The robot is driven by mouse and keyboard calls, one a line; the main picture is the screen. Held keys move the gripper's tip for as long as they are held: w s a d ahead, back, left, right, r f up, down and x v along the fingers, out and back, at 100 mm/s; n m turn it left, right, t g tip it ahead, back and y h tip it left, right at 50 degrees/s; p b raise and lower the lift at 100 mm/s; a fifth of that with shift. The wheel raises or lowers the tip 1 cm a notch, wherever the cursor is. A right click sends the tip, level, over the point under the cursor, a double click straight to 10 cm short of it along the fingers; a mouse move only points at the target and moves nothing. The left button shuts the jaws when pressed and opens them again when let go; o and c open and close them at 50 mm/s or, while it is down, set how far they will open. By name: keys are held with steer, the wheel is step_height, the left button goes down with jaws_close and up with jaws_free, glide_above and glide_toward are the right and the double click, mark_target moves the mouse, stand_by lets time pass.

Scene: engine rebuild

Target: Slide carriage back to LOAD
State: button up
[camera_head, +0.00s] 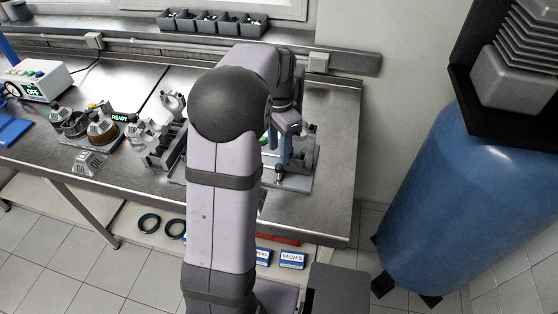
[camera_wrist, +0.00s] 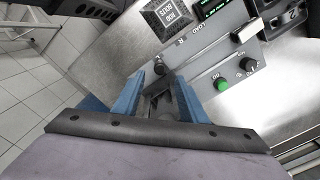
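My gripper (camera_wrist: 160,80) shows two blue fingers spread apart in the wrist view. A dark round knob (camera_wrist: 161,68) stands at the gap by the fingertips, with space visible on either side. It looks like a handle of the carriage, but the carriage body is mostly hidden by my gripper. A grey panel (camera_wrist: 206,68) beside it carries the label LOAD (camera_wrist: 201,28), a green GO button (camera_wrist: 222,86) and a dark dial (camera_wrist: 247,63). In the head view, my gripper (camera_head: 279,160) points down over the grey fixture plate (camera_head: 297,183); my arm hides part of the fixture.
A light-topped switch (camera_wrist: 245,31) and a green-lettered display (camera_wrist: 212,8) stand near the panel. A ROD BOLTS block (camera_wrist: 167,18) lies nearby. Engine parts (camera_head: 103,130) fill the bench to the left. Bare bench (camera_head: 338,170) lies to the right, then a blue tank (camera_head: 430,200).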

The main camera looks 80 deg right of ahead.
mark_target(279, 166)
steer(key=shift+f+p, duration=0.8)
steer(key=shift+f, duration=2.2)
jaws_close()
